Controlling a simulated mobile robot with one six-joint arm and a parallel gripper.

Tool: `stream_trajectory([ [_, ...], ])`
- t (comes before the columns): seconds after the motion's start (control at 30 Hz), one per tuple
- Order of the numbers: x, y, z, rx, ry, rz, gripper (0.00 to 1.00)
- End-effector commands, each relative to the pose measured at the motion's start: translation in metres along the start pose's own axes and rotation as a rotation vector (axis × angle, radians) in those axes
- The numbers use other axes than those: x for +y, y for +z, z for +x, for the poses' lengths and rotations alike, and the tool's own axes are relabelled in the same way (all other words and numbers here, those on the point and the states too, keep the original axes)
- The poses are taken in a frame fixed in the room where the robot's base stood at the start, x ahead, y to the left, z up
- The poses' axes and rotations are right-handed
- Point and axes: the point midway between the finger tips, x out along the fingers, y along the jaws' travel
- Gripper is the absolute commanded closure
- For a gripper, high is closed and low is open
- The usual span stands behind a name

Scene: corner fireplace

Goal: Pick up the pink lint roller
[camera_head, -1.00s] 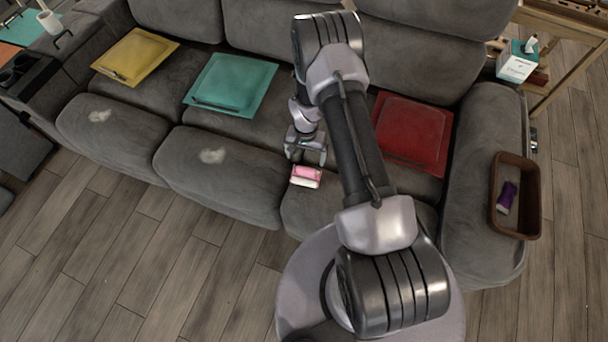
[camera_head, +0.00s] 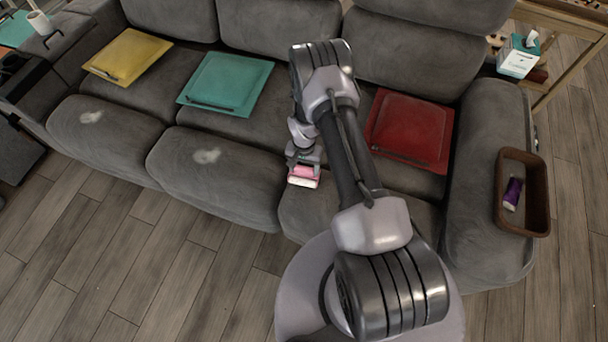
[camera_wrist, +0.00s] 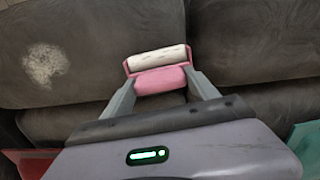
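The pink lint roller (camera_head: 303,176) lies near the front edge of the grey seat cushion, left of the red mat. In the wrist view, the roller (camera_wrist: 159,70) shows a white cylinder on the far side and a pink handle on the near side. My gripper (camera_head: 303,164) is low over the roller, just behind it in the head view. In the wrist view, the fingers of my gripper (camera_wrist: 160,78) are spread wide, one on each side of the pink handle. The tips look very close to its ends; firm contact cannot be told.
The grey sofa holds a yellow mat (camera_head: 127,56), a teal mat (camera_head: 226,83) and a red mat (camera_head: 410,128). A brown basket (camera_head: 540,198) with a purple item (camera_head: 513,194) sits on the right armrest. A tissue box (camera_head: 518,55) stands behind. Wooden floor lies clear in front.

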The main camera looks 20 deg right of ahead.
Motion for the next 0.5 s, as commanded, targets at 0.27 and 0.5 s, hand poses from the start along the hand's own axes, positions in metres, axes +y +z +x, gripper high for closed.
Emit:
stream_trajectory([
  [0.27, -0.0001, -0.0002, -0.0002, 0.000, 0.000, 0.000, 0.99],
  [0.5, -0.0001, -0.0002, -0.0024, 0.000, 0.000, 0.000, 0.99],
])
